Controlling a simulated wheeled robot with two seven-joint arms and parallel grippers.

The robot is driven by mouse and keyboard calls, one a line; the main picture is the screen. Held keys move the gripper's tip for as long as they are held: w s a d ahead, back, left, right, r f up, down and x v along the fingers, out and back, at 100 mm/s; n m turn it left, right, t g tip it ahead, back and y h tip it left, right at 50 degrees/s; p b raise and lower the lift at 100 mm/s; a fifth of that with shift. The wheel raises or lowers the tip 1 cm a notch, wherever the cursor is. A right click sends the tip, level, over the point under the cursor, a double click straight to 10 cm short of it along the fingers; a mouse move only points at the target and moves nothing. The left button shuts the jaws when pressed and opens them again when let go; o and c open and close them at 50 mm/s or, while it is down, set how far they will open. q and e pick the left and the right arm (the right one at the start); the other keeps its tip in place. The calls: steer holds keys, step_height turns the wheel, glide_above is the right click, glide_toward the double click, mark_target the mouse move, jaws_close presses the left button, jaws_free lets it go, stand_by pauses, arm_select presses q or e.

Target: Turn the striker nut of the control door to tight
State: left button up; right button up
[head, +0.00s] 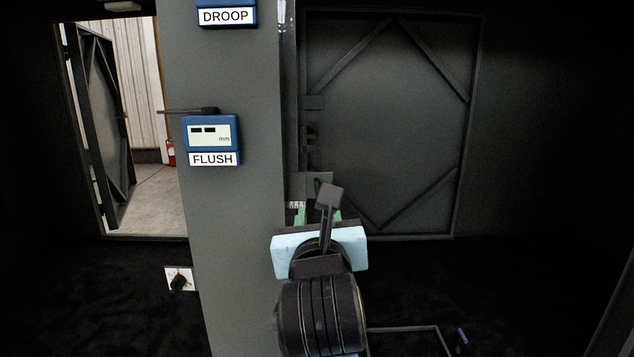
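My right gripper (319,215) is at the lower middle, reaching away from me toward the post edge beside the closed door (395,125). Its pale blue body and a black part on top cover most of its fingers. Green finger parts show on both sides of the black part, but the tips are hidden. A dark bracket (312,183) stands just beyond the gripper at the door's latch-side edge. A small white marked plate (297,205) is left of the fingers. The striker nut cannot be made out; the gripper covers that area. My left gripper is out of view.
A grey post (228,250) stands left of the gripper, bearing a blue FLUSH gauge (210,135) and a DROOP gauge (226,15). Another door (103,125) stands open at the left. A socket with a black plug (179,280) is low on the left.

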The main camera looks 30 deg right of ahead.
mark_target(317, 186)
steer(key=p+x, duration=0.3)
steer(key=x, duration=1)
steer(key=shift+d, duration=0.1)
